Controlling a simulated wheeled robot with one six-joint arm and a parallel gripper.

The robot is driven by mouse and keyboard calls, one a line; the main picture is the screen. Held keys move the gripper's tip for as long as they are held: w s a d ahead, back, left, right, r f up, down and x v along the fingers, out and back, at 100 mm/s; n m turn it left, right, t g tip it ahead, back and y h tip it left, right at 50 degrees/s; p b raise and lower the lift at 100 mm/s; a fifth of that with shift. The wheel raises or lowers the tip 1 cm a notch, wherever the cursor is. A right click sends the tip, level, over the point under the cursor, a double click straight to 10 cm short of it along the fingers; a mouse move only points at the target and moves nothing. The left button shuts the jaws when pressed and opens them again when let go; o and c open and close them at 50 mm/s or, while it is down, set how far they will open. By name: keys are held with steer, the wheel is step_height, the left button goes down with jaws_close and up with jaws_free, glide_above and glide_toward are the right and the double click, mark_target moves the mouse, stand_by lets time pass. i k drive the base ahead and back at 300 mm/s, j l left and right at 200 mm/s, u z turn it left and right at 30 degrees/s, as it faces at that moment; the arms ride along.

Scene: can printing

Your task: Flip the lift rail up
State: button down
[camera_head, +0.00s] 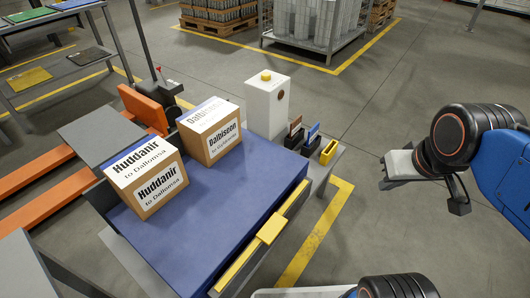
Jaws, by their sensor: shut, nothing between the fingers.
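What looks like the lift rail (291,208) runs along the near right edge of the blue table top (245,190). It is a long, thin yellow-edged bar, with a wider yellow block (272,228) near its middle. The rail looks low, at about the level of the table top; its exact tilt is hard to judge. Parts of my blue and black arm show at the right and bottom edges, apart from the rail. I cannot make out my gripper's fingers in this view.
Two labelled cardboard boxes, one nearer (146,184) and one farther (210,130), stand on the blue top. A white container with a yellow cap (266,105) and small holders (312,140) stand behind. An orange pallet truck (145,105) is left. Floor right of the table is clear.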

mark_target(267, 234)
steer(key=k+l+u, duration=0.1)
steer(key=u, duration=0.5)
steer(key=k+l+u, duration=0.6)
steer(key=k, duration=0.4)
steer(key=k+l, duration=0.25)
steer(key=k, duration=0.15)
steer(key=k+u, duration=0.15)
steer(key=u, duration=0.35)
steer(key=k+j+u, duration=0.1)
steer(key=u, duration=0.35)
